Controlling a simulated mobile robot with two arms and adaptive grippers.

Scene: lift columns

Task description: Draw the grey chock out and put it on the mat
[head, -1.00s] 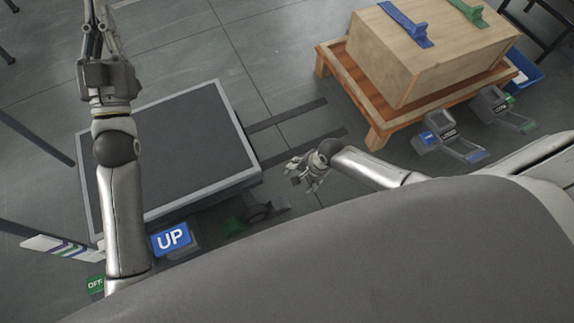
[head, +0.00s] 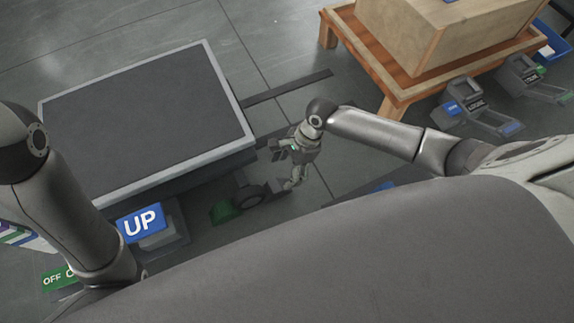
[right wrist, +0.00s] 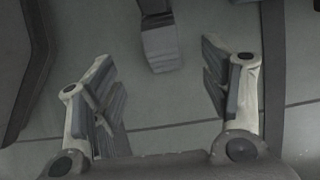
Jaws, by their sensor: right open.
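A small grey piece (head: 276,186), which looks like the grey chock, lies low beside the platform's near right corner, against a dark round wheel-like part (head: 250,192). In the right wrist view a grey block (right wrist: 161,45) shows at the top, beyond and between the fingertips, with a darker part above it. My right gripper (head: 284,167) is open and empty, pointing down close to the chock and apart from it. Its two fingers also show in the right wrist view (right wrist: 165,85). My left gripper is out of view. I cannot make out a mat for certain.
The lift platform (head: 140,120) has a bare dark top. A blue UP pedal (head: 140,224) and a green OFF sign (head: 58,279) are in front. A wooden crate (head: 440,35) stands on an orange-brown stand (head: 395,98). A blue sliver (head: 384,186) shows past my body.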

